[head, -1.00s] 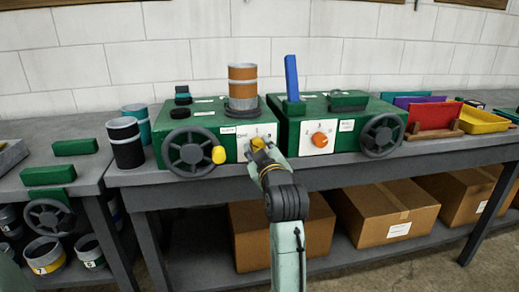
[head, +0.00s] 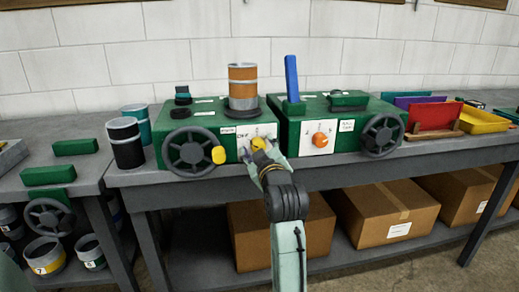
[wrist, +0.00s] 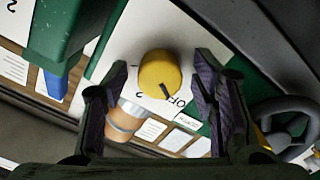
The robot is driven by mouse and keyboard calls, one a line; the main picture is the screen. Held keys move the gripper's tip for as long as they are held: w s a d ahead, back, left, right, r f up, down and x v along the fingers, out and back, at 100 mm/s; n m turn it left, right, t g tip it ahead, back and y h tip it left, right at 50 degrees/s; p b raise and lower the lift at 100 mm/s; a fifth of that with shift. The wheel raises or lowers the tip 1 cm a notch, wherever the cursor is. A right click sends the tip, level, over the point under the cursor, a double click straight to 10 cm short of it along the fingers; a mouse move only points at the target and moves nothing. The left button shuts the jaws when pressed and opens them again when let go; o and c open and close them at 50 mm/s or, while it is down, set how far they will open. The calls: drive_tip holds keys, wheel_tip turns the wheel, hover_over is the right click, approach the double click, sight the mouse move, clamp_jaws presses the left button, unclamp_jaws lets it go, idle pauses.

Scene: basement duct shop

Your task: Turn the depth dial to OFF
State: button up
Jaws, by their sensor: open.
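A yellow round dial (head: 258,144) sits on the white front plate of the left green machine (head: 215,116). It also shows in the wrist view (wrist: 160,70), with a dark pointer mark on its rim directed at or very near the printed OFF. My gripper (head: 266,160) is in front of this dial. In the wrist view its fingers are open on either side of the dial, with a visible gap on both sides. An orange dial (head: 320,139) is on the right green machine (head: 340,108).
A dark handwheel (head: 190,152) with a yellow knob is left of the yellow dial. An orange-and-grey cylinder (head: 243,85) stands on the left machine. A blue lever (head: 291,78) rises from the right machine. Cardboard boxes (head: 388,212) are on the shelf below.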

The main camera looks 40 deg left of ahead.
drive_tip(key=v, duration=1.2)
idle(0.4)
